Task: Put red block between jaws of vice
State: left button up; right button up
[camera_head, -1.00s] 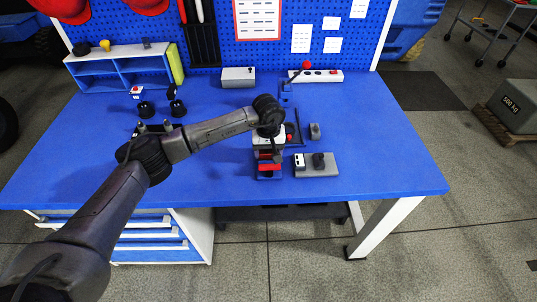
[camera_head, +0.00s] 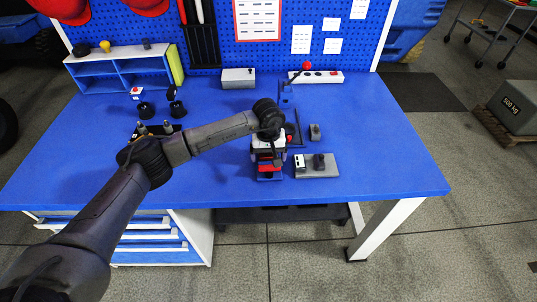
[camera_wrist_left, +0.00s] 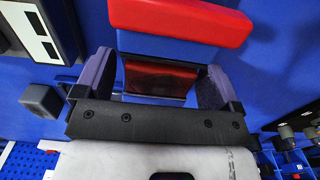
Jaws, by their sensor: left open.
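The vice (camera_head: 268,176) stands near the front middle of the blue table, partly hidden under my left gripper (camera_head: 267,152). In the left wrist view a long red-topped bar with a dark blue side (camera_wrist_left: 180,22), seemingly a vice jaw, lies just beyond the fingertips. My left gripper (camera_wrist_left: 157,78) points down at the vice with its fingers apart. A dark red, glossy face (camera_wrist_left: 158,76), seemingly the red block, lies between the fingers with blue below it. I cannot tell whether it touches the fingers or the jaws. My right gripper is not in view.
A grey fixture with a black knob (camera_head: 318,163) sits close right of the vice. A small grey block (camera_head: 315,131) is behind it. A lever with a red ball (camera_head: 306,66) stands farther back. The table's right side is clear.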

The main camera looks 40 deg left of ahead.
pick_arm(q)
jog(key=shift+r, duration=0.3)
notch_tip(320, 180, up, 12)
jog(key=p, duration=0.3)
jog(key=shift+f, duration=0.15)
